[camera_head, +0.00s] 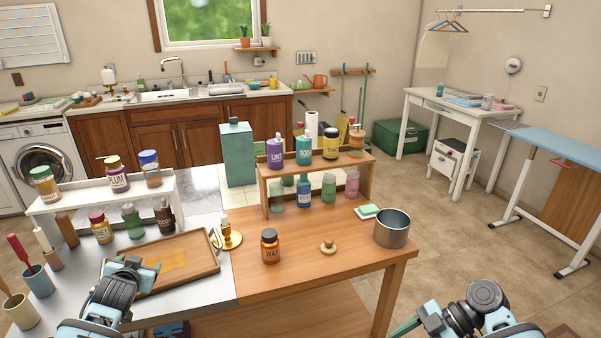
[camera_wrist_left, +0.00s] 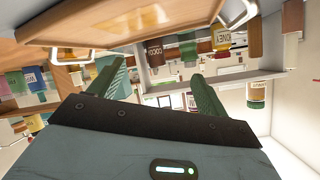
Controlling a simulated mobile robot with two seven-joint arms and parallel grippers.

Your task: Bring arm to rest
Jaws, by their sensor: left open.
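My left gripper (camera_head: 138,266) is at the lower left of the head view, beside the left end of a wooden tray (camera_head: 178,262) on the table. In the left wrist view its two green fingers (camera_wrist_left: 158,92) stand apart with nothing held between them. The tray also shows there, along the top edge (camera_wrist_left: 130,22); that picture appears upside down. My right gripper (camera_head: 405,328) is at the bottom of the head view, in front of the table. One green finger shows, and I cannot tell its opening.
An orange jar (camera_head: 270,247), a brass candle holder (camera_head: 228,238) and a metal pot (camera_head: 391,229) stand on the table. A white rack (camera_head: 103,190) and a wooden rack (camera_head: 318,178) hold bottles behind. Cups (camera_head: 38,283) with tools stand left of my left gripper.

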